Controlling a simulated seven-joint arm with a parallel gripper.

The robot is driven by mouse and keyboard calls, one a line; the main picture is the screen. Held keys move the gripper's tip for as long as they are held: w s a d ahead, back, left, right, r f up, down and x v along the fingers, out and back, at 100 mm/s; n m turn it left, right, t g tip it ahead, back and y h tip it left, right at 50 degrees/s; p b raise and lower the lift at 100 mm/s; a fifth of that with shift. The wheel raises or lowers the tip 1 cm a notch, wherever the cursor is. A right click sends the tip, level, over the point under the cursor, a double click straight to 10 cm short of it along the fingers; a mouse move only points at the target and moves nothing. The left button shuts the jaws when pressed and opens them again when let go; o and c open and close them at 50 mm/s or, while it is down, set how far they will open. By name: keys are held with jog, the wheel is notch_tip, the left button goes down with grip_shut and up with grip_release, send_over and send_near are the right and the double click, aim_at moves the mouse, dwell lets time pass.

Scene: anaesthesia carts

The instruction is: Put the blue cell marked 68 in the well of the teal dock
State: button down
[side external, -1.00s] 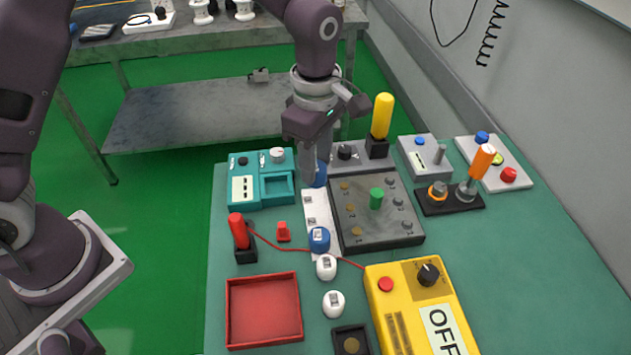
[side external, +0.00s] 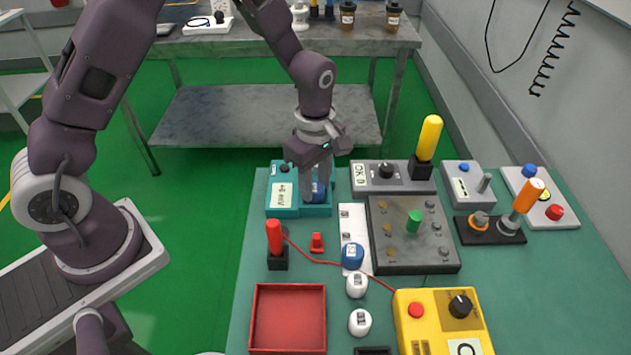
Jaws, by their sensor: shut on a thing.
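The teal dock (side external: 282,209) sits at the back left of the green bench. My gripper (side external: 317,188) points down over the dock's right part, where its square well is. It is shut on a blue cell (side external: 318,194). The fingers and the cell hide most of the well, and I cannot tell whether the cell is in it or just above it. The held cell's mark is not readable. A second blue cell (side external: 352,256) stands on the white strip (side external: 351,220), with a label too small to read surely.
Two white cells (side external: 357,285) stand in front of the strip. A dark grey panel with a green knob (side external: 414,221) lies right of it. A red lever (side external: 275,237), a red tray (side external: 288,318) and a yellow box (side external: 437,322) are nearer. A red cable crosses the bench.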

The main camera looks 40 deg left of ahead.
aim_at(315, 187)
jog(key=c, duration=1)
grip_release()
jog(key=shift+f, duration=0.1)
jog(key=shift+o, duration=0.2)
notch_tip(315, 187, up, 12)
jog(key=s+a+r+m+t, duration=0.3)
jog(key=s+r+m, duration=0.5)
jog(key=s+r, duration=0.25)
jog(key=s+a+r+m+t, duration=0.1)
jog(key=s+m+t, duration=0.1)
jog(key=s+m, duration=0.8)
jog(key=shift+s+a+r+t, duration=0.2)
jog(key=shift+s+r+t, duration=0.15)
jog(key=shift+s, duration=0.55)
